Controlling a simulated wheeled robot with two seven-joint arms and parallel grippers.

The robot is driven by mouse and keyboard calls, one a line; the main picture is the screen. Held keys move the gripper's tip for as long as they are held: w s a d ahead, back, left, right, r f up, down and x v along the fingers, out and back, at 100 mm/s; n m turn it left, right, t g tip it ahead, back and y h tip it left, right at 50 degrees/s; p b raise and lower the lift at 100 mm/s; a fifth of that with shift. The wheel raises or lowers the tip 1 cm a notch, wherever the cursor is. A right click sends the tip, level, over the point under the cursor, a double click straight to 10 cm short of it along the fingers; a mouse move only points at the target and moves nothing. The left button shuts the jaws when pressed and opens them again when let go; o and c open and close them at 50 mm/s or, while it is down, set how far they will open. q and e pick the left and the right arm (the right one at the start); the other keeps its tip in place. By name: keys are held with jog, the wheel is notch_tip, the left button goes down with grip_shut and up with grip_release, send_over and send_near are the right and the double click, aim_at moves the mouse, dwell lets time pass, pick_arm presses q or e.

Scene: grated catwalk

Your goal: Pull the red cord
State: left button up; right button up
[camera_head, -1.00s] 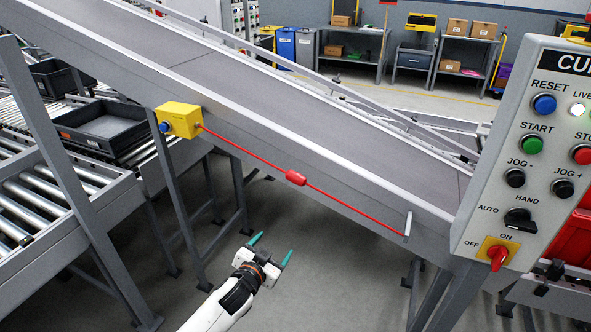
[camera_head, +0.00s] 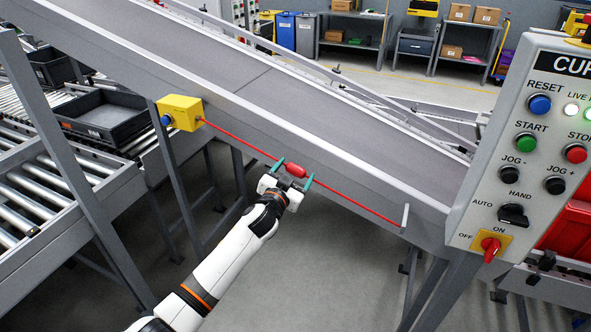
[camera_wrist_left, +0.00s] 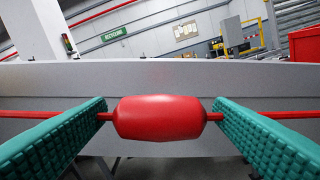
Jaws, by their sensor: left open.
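The red cord (camera_head: 349,197) runs along the conveyor's side from a yellow switch box (camera_head: 180,114) to a small bracket (camera_head: 404,216). A thick red grip (camera_head: 297,170) sits on it mid-span. My left gripper (camera_head: 293,179) is open, with its teal fingers to either side of the red grip. In the left wrist view, the red grip (camera_wrist_left: 159,117) lies between the two fingers with a gap on each side, and the cord passes by both fingertips. My right gripper is not in view.
The sloping conveyor (camera_head: 330,123) is just behind the cord. A control panel (camera_head: 520,150) stands at the right. Roller tracks and a dark tray (camera_head: 98,134) are at the left. The floor below the cord is open between support legs.

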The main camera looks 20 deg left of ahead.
pick_arm(q)
jog(key=shift+w, duration=0.55)
